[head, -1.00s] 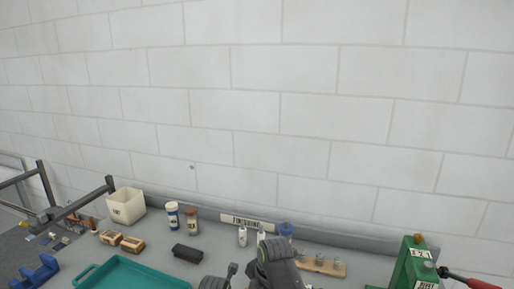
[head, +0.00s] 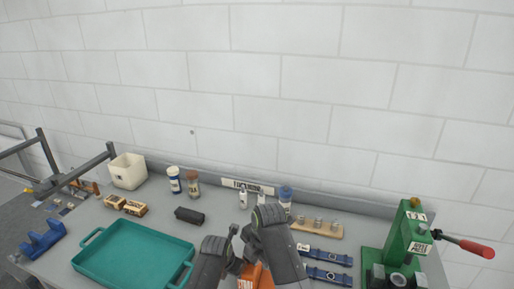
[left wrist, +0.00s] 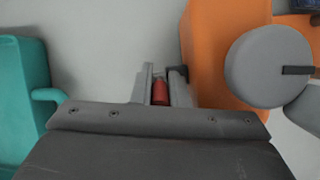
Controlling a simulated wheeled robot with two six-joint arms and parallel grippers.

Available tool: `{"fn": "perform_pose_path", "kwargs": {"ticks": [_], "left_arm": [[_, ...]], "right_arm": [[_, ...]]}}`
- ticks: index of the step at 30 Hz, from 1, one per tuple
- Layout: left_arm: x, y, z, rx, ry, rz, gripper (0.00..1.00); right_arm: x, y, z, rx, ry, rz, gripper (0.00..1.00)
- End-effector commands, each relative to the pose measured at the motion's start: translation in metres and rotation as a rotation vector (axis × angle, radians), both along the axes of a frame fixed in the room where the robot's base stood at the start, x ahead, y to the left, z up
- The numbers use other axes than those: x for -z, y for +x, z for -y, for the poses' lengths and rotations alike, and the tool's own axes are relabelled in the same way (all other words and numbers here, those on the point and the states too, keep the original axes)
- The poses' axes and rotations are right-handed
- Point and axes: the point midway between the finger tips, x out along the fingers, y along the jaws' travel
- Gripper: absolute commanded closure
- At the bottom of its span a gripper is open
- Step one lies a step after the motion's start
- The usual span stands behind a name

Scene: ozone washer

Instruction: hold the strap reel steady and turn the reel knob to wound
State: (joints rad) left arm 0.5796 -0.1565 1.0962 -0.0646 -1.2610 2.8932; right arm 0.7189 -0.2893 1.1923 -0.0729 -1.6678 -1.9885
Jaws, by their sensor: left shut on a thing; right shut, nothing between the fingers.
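The orange strap reel (head: 262,276) shows at the bottom of the head view, mostly hidden by my grippers. In the left wrist view it is an orange body (left wrist: 210,55) with a round grey knob (left wrist: 262,72) bearing a dark bar. My left gripper (head: 236,266) comes in from the left beside the reel. In its wrist view, its fingers are shut on a small red piece (left wrist: 160,92) at the orange body's left side. My right gripper (head: 251,245) is shut and empty above the reel; its fingertips are hard to see, and I cannot tell whether it touches the knob.
A teal tray (head: 92,278) lies to the left, near my left arm. A black case (head: 189,216), bottles (head: 174,181) and a wooden peg rack (head: 320,231) stand behind. Blue straps (head: 327,256) lie at right, before a green press (head: 400,240) with a red handle.

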Motion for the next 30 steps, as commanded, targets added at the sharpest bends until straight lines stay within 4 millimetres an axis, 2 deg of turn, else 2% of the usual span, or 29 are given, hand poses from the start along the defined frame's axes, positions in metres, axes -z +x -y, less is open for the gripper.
{"fn": "perform_pose_path", "kwargs": {"ticks": [10,30], "left_arm": [[-0.0008,-0.0001,0.0021,0.002,-0.004,0.0,1.0],[-0.0009,0.0001,0.0016,0.001,-0.003,0.001,1.0]], "right_arm": [[0.0,-0.0029,-0.0076,-0.002,0.004,0.0,1.0],[-0.0029,-0.0097,-0.0038,0.0,0.003,0.003,1.0]]}}
